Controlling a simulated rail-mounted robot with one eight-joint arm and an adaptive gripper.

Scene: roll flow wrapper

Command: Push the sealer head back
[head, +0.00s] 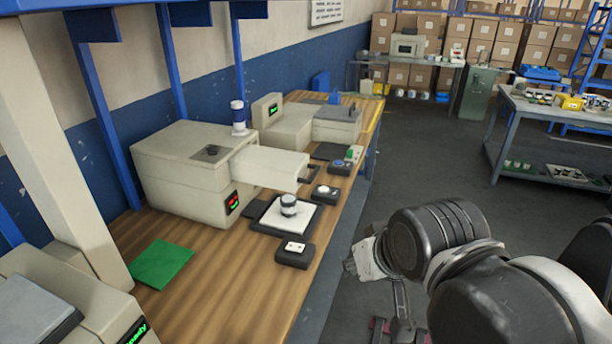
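A beige machine (180,175) stands on the wooden bench, with a small red and green display on its front corner. A pale block (268,166) juts out of its right side, over the bench's front part; it looks like the sealer head, but no label confirms this. A blue and white roll (238,118) stands upright on the machine. My gripper (396,327) hangs over the floor to the right of the bench, well apart from the machine. Its two fingertips show apart at the bottom edge, with nothing seen between them; part of it is cut off.
A white-topped dark plate (270,217) holding a small round jar (288,204) lies before the block. Small button boxes (295,254) line the bench's front edge. A green sheet (161,264) lies front left. Blue posts stand behind. The aisle floor is clear.

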